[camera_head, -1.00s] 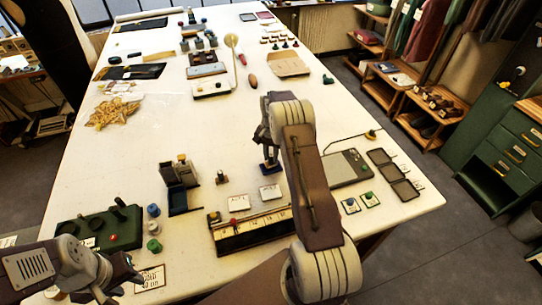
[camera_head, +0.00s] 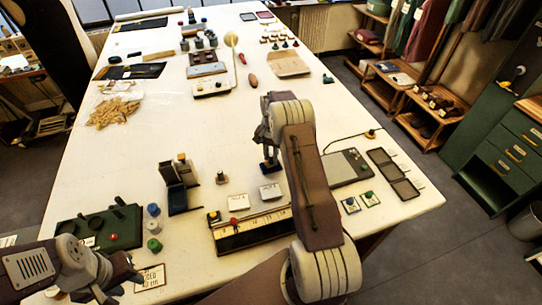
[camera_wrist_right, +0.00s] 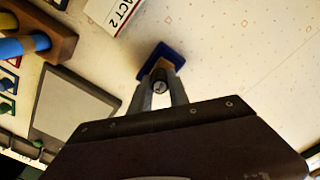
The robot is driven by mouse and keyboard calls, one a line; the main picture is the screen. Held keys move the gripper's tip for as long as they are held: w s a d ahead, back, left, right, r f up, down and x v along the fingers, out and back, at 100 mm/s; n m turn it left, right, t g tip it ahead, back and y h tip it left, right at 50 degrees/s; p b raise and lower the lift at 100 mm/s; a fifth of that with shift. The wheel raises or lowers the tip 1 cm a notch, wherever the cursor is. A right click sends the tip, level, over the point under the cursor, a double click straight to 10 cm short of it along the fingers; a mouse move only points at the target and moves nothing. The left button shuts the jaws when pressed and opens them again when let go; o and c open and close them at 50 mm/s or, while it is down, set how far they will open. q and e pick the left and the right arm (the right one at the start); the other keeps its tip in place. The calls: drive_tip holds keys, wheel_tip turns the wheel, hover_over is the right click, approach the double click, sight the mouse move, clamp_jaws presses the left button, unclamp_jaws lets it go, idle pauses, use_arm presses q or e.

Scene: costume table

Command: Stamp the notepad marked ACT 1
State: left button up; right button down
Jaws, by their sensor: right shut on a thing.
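My right gripper (camera_head: 268,150) points down over the middle of the table, shut on a stamp with a blue base (camera_head: 269,165). In the right wrist view the fingers (camera_wrist_right: 158,88) pinch it, and its blue base (camera_wrist_right: 160,60) shows beyond them. Two small white notepads lie nearer to me: a left one (camera_head: 238,202) and a right one (camera_head: 270,192). Their print is too small to read in the head view. A notepad marked ACT 2 (camera_wrist_right: 115,12) is at the top of the wrist view. I cannot read ACT 1 anywhere. My left gripper (camera_head: 122,279) is low at the left front; its fingers are unclear.
A long ruler-marked box (camera_head: 252,232) lies in front of the notepads. A dark open holder (camera_head: 178,190) stands left of them. A grey flat device (camera_head: 345,168) lies right of my right gripper. A green tray (camera_head: 100,228) is at front left. The table's centre is clear.

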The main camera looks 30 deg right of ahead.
wheel_tip(320, 180, up, 7)
drive_tip(key=p, duration=0.5)
idle(0.3)
drive_tip(key=shift+w, duration=0.1)
